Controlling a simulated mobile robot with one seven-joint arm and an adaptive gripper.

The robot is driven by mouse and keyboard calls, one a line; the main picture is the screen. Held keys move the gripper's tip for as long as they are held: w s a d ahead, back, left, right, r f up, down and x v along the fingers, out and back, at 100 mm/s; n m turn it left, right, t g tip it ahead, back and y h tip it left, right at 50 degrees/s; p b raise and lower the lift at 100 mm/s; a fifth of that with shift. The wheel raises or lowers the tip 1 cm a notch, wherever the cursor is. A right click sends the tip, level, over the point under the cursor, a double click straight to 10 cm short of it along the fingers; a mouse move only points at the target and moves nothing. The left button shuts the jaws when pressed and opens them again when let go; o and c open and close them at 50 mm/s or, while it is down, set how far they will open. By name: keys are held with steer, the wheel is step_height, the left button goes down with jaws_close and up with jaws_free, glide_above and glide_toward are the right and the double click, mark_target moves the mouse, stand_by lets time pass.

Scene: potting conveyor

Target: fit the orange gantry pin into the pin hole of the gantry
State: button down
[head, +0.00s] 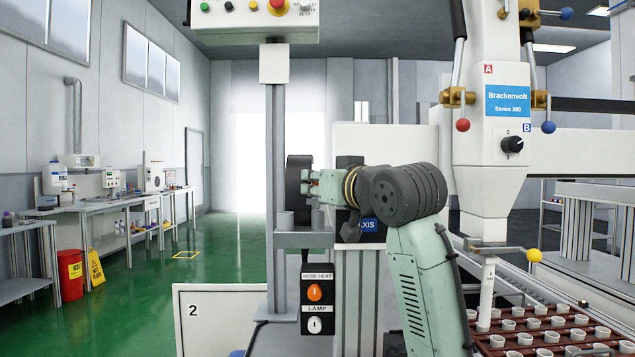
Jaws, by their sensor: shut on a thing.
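My gripper (320,187) is at the centre of the head view, pointing left, in front of the white gantry structure (385,150). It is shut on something. A small red-orange piece shows at its fingertips and looks like part of the orange gantry pin; most of it is hidden, so its tilt cannot be told. A dark round part (297,188) is just left of the fingertips; I cannot tell whether they touch. I cannot make out the pin hole.
A white Brackenvolt head (490,110) with levers hangs at right over trays of pots (545,338). Open green floor (200,270) lies left.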

steer(key=shift+f+b, duration=0.35)
steer(key=shift+f, duration=0.2)
steer(key=c, duration=1.5)
jaws_free()
steer(key=shift+o, duration=0.2)
steer(key=v, duration=1.2)
